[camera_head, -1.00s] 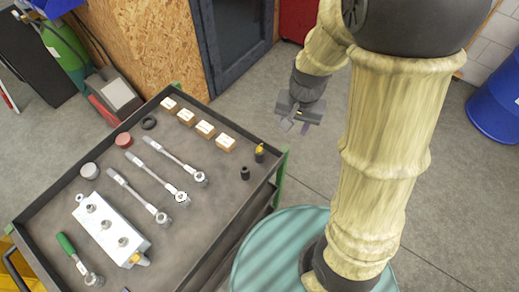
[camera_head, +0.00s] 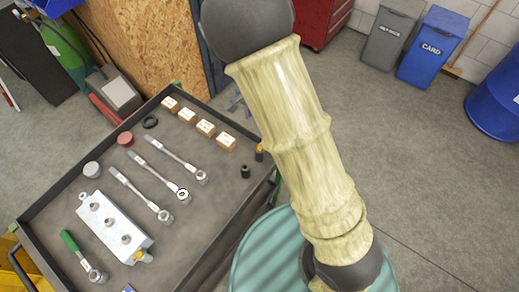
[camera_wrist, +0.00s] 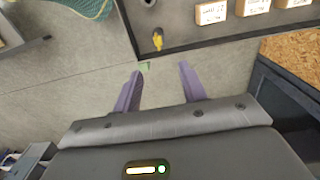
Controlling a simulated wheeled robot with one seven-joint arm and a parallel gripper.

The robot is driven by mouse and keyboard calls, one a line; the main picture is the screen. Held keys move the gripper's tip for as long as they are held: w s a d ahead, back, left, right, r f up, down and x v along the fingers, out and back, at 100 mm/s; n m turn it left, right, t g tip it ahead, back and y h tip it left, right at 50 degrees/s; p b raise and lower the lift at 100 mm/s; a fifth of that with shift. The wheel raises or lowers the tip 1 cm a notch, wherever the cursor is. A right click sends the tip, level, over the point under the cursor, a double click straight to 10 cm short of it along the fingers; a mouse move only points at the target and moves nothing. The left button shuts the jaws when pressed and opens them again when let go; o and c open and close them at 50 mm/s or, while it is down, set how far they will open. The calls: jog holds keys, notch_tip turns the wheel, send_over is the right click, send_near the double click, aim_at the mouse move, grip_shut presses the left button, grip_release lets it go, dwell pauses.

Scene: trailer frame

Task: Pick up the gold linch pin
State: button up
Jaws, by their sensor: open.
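A small gold piece, which looks like the linch pin (camera_wrist: 157,41), is near the tray's edge at the top of the wrist view. In the head view a small gold-and-black piece (camera_head: 259,151) at the tray's right corner, partly covered by my arm, seems to be the same one. My gripper (camera_wrist: 160,69) is open and empty, its two purple fingers apart. In the wrist view the pin lies beyond the fingertips, roughly in line with the gap between them. In the head view my arm hides most of the gripper.
The dark tray (camera_head: 205,245) holds several ratchets, small labelled boxes (camera_head: 205,128), a silver block (camera_head: 115,228) and a black cylinder (camera_head: 245,171) near the pin. A teal drum (camera_head: 262,250) stands beside the tray. Open floor lies to the right.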

send_over(259, 151)
jog(key=w, duration=0.1)
jog(key=f, duration=1)
jog(key=shift+w+a+f, duration=0.1)
jog(key=shift+a+f, duration=0.2)
jog(key=shift+f, duration=0.05)
jog(key=f, duration=0.1)
jog(key=f+p, duration=0.1)
jog(key=f, duration=0.3)
jog(key=shift+d+f, duration=0.1)
jog(key=shift+d, duration=0.3)
grip_shut()
